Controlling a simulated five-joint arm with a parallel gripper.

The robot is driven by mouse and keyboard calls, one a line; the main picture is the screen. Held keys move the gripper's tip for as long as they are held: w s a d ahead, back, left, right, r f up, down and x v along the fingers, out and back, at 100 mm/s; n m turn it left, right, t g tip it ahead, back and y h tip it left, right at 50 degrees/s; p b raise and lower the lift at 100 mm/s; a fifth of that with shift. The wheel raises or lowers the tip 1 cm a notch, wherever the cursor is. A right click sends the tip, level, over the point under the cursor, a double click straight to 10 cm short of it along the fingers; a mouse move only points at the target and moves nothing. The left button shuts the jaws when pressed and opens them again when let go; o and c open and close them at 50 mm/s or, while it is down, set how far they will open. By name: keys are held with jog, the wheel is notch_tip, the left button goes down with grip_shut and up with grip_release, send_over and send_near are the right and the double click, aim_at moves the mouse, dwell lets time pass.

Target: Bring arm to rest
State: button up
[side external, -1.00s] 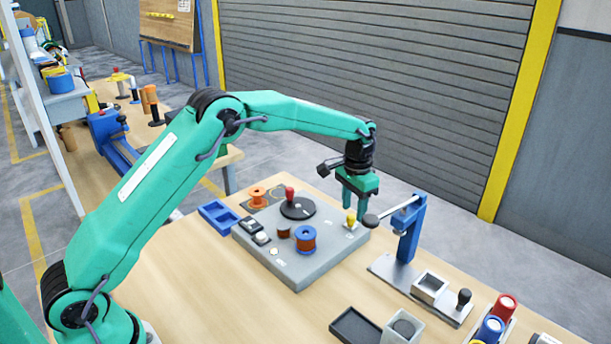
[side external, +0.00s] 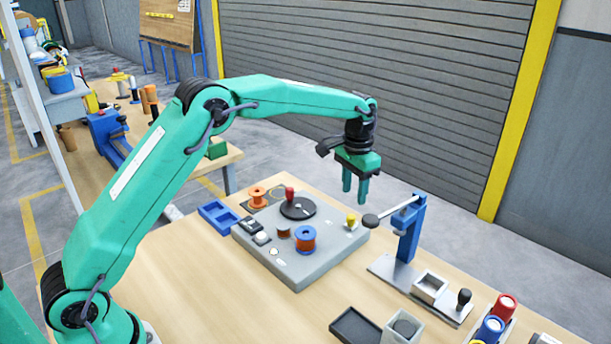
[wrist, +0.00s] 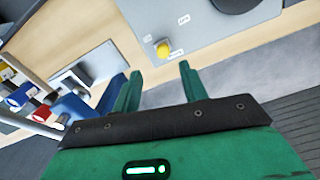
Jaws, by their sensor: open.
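My gripper (side external: 355,190) is open and empty, pointing down in the air above the back right of the grey winding station (side external: 300,272). In the wrist view its two green fingers (wrist: 160,88) stand apart with nothing between them. A yellow knob (side external: 351,220) stands on the station below the fingers, and it also shows in the wrist view (wrist: 163,50). A copper-coloured coil on a blue-rimmed spool (side external: 305,239) sits on the station. A black disc with a red-knobbed crank (side external: 290,194) is behind it.
A blue press stand with a lever (side external: 408,235) rises close to the right of the gripper. A blue tray (side external: 218,216) and an orange spool (side external: 257,196) lie left of the station. Black tray (side external: 355,327) and red and blue spools (side external: 503,306) are at the front right. The front left table is bare.

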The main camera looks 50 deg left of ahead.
jog(key=s+a+r+n+t, duration=0.1)
jog(key=s+a+r+t, duration=0.2)
jog(key=s+r, duration=1.2)
jog(key=s+a+f+t, duration=0.1)
jog(key=s+f, duration=0.1)
jog(key=s, duration=0.8)
jog(key=s+a+f+n+t, duration=0.1)
jog(key=s+f, duration=0.1)
jog(key=s, duration=0.9)
jog(key=shift+n, duration=0.3)
